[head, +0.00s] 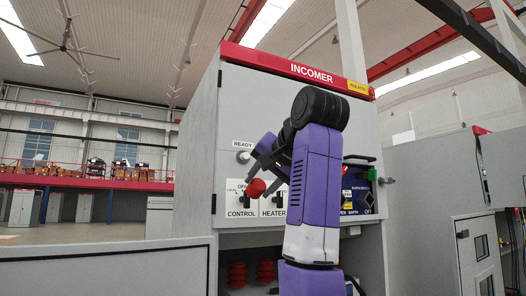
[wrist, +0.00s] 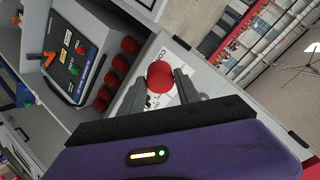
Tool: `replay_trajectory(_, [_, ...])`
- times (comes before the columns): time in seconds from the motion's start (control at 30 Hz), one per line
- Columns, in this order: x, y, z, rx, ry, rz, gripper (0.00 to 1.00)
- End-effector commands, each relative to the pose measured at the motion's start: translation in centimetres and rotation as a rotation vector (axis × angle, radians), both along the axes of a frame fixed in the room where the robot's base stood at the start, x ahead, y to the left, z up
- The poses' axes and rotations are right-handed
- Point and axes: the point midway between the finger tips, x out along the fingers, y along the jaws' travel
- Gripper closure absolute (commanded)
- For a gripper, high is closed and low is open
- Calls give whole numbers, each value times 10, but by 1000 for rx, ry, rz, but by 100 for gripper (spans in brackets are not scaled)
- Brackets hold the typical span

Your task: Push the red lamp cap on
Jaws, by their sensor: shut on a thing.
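The red lamp cap (head: 255,188) is held between the fingertips of my gripper (head: 259,179), in front of the incomer cabinet's panel. It shows in the wrist view (wrist: 160,77) between the two grey fingers of my gripper (wrist: 161,84). The pale round lamp (head: 243,157) under the READY label sits bare on the panel, above and slightly left of the cap in the head view. The cap is apart from that lamp. I cannot pick out the lamp in the wrist view.
The CONTROL switch (head: 248,203) and HEATER switch (head: 278,203) sit on the panel near the cap, below the lamp. A dark device with a green part (head: 371,172) is right of my arm. Several red ribbed insulators (head: 266,272) stand in the open compartment below.

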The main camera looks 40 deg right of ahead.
Motion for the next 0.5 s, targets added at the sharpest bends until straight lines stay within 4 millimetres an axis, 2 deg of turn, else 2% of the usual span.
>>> replay_trajectory(0.03, [-9,0,15,-4,-19,-13,99])
replay_trajectory(0.2, [-32,1,48,-16,-72,-46,99])
replay_trajectory(0.5, [-70,6,93,-38,-168,-80,99])
